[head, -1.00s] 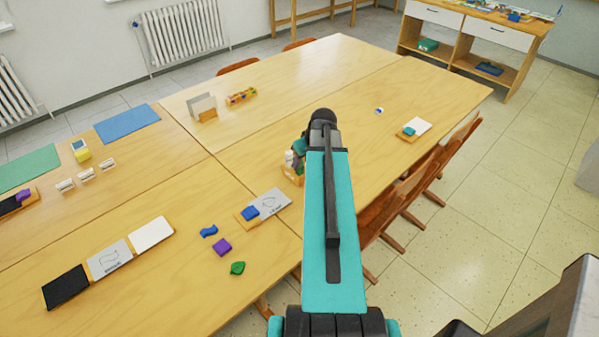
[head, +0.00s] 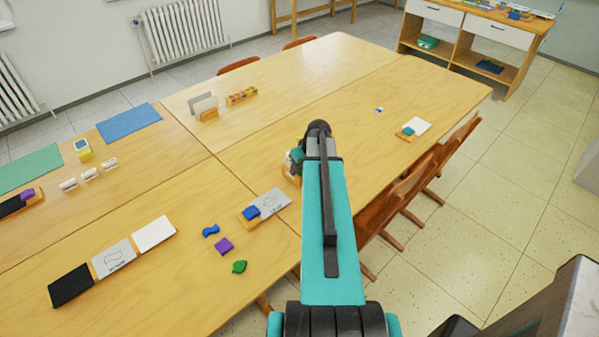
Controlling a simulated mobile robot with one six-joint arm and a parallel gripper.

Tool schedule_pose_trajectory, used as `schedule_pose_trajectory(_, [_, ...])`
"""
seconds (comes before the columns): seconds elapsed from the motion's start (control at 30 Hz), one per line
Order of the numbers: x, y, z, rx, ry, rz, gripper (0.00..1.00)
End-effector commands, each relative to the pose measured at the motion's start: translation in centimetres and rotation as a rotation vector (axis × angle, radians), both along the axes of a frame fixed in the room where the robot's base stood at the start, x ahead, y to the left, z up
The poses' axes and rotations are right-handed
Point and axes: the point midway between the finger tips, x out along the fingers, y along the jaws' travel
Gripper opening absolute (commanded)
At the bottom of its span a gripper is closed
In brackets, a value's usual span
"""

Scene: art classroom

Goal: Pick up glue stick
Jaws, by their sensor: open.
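My teal and black arm reaches over the table, and its end hides most of my gripper (head: 294,163). The gripper is open, low over the near right table, and its fingertips are hard to make out. Just beside and below it, a small wooden holder (head: 288,177) shows in part, mostly hidden behind the arm. I cannot clearly identify a glue stick; one may be in or near that holder, behind my gripper. Whether the gripper touches anything there cannot be told.
Blue, purple (head: 224,246) and green (head: 239,267) pieces lie nearer. Chairs (head: 400,190) line the right edge.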

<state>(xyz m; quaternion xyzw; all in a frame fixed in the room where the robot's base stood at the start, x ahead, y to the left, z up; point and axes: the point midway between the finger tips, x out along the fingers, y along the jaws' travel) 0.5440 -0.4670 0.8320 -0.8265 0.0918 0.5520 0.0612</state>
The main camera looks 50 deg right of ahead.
Motion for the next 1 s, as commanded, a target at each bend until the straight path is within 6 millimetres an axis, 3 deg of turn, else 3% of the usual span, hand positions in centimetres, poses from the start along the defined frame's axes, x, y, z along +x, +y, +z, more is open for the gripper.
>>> schedule_pose_trajectory(0.3, [-0.05,-0.04,0.02,0.0,0.0,-0.001,0.42])
schedule_pose_trajectory(0.57, [-0.06,-0.05,0.01,0.0,0.0,-0.001,0.0])
schedule_pose_trajectory(1.0, [-0.07,-0.07,0.31,-0.001,0.0,-0.001,0.0])
